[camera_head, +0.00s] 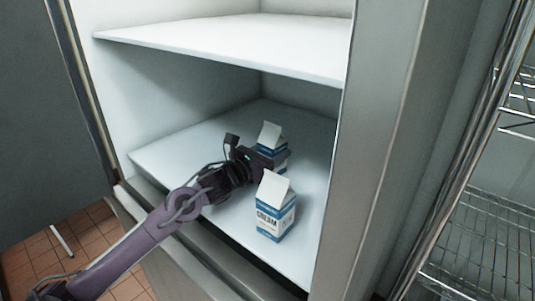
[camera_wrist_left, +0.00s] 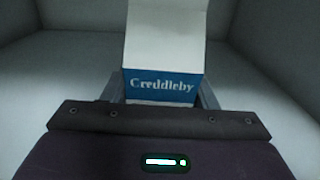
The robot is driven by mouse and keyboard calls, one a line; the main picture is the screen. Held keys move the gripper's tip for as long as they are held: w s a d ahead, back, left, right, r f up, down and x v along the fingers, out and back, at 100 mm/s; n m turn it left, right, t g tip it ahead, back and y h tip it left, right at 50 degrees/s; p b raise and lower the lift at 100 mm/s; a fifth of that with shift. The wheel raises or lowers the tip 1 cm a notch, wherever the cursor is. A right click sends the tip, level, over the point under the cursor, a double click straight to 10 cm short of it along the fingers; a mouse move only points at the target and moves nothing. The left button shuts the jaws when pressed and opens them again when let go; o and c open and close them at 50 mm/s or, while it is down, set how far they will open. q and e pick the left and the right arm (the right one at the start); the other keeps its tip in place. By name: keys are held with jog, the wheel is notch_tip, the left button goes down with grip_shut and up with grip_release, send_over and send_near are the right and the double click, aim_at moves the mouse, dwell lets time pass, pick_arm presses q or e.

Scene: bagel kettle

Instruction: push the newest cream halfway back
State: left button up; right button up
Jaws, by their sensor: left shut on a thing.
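Two blue and white cream cartons stand upright on the fridge's lower shelf (camera_head: 190,144). The front carton (camera_head: 276,222) is nearer the shelf's front edge, with "CREAM" on its side. The rear carton (camera_head: 271,137) stands farther back and is partly hidden by my left gripper. My left gripper (camera_head: 262,163) reaches in from the left and is shut on the rear carton. In the left wrist view this carton (camera_wrist_left: 163,60) sits between the fingers, with "Creddleby" on its blue band. I cannot read any date on either carton. My right gripper is not in view.
An upper shelf (camera_head: 230,45) hangs above the cartons. The fridge's right frame (camera_head: 375,150) stands close to the right of the front carton. The shelf's left and back areas are clear. A wire rack (camera_head: 490,240) stands outside on the right.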

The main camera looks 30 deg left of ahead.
pick_arm(q)
jog(key=shift+w+d+r, duration=0.1)
jog(key=shift+w+d, duration=0.1)
jog(key=shift+w, duration=1.1)
jog(key=shift+w+d+r, duration=0.1)
jog(key=shift+w+d, duration=0.05)
jog(key=shift+w, duration=1.15)
jog(key=shift+w+d, duration=0.15)
jog(key=shift+w, duration=0.6)
jog(key=shift+w+f, duration=0.15)
